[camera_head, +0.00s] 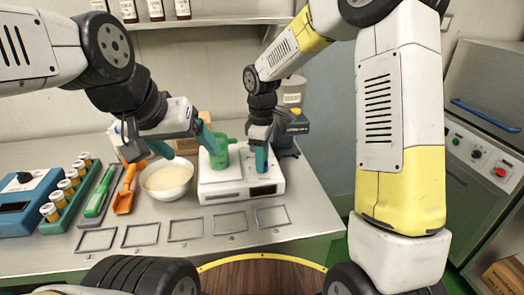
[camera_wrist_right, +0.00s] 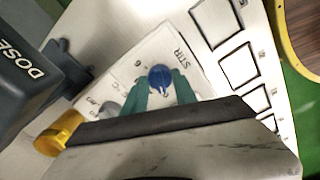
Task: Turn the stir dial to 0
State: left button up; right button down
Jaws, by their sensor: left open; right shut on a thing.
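The stir dial is a round blue knob (camera_wrist_right: 160,77) in the right wrist view, beside lettering that reads like "STIR". A pale mark shows on its lower part; its exact setting is too small to read. My right gripper (camera_wrist_right: 160,92) has its teal fingers shut on the knob from both sides. In the head view my right gripper (camera_head: 261,160) reaches down onto the white stirrer unit (camera_head: 215,187), hiding the dial. A green vessel (camera_head: 219,155) stands on the unit. My left gripper (camera_head: 170,146) is open and empty above the white bowl, left of the vessel.
The white bowl (camera_head: 165,194) holds pale contents. An orange scoop (camera_head: 125,195), a green-handled tool (camera_head: 97,197) and a rack of capped vials (camera_head: 62,200) lie left. Empty rectangular frames (camera_head: 186,229) line the table front. The dark DOSE unit (camera_wrist_right: 40,75) stands close to my right gripper.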

jog(key=shift+n, duration=0.3)
jog(key=c, duration=1)
grip_release()
notch_tip(320, 180, up, 8)
jog(key=shift+f, duration=0.15)
